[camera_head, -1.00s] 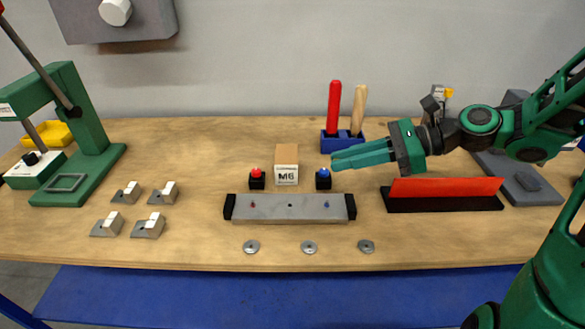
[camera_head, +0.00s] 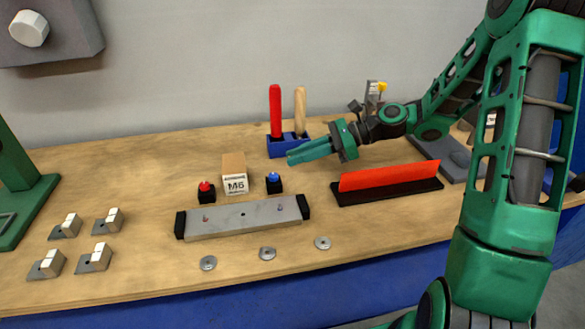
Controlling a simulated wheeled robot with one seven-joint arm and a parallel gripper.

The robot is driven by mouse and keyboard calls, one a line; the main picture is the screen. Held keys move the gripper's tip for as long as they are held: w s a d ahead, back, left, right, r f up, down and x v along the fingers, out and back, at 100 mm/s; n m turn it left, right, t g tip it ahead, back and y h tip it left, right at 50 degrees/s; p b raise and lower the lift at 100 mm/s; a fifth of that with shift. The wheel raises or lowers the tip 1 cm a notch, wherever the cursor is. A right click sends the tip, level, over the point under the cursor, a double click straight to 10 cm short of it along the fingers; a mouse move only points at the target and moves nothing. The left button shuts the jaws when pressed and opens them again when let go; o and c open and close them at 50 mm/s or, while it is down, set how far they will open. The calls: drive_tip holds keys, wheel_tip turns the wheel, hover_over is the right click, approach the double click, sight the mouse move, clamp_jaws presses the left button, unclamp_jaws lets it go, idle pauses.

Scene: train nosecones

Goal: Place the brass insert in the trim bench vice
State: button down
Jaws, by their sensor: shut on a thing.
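My gripper (camera_head: 292,157) hangs above the wooden bench, in front of the blue tool holder and up and to the right of the blue-topped black block. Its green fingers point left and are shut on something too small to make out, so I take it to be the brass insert. No other brass insert shows. I cannot tell for certain which object is the trim bench vice. A grey bar with black end blocks (camera_head: 243,217) lies on the bench, below and left of my gripper. A cardboard box marked M6 (camera_head: 235,184) stands behind it.
The blue tool holder (camera_head: 278,153) holds red and wooden handles. A red panel on a black base (camera_head: 388,182) stands at right. Small blocks with red (camera_head: 206,193) and blue (camera_head: 274,184) tops, several washers, grey-white brackets and a green press (camera_head: 22,190) share the bench (camera_head: 140,165).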

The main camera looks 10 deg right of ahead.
sight(298, 176)
drive_tip(key=shift+f, duration=1.95)
drive_tip(key=shift+f, duration=0.1)
drive_tip(key=c, duration=1.7)
unclamp_jaws()
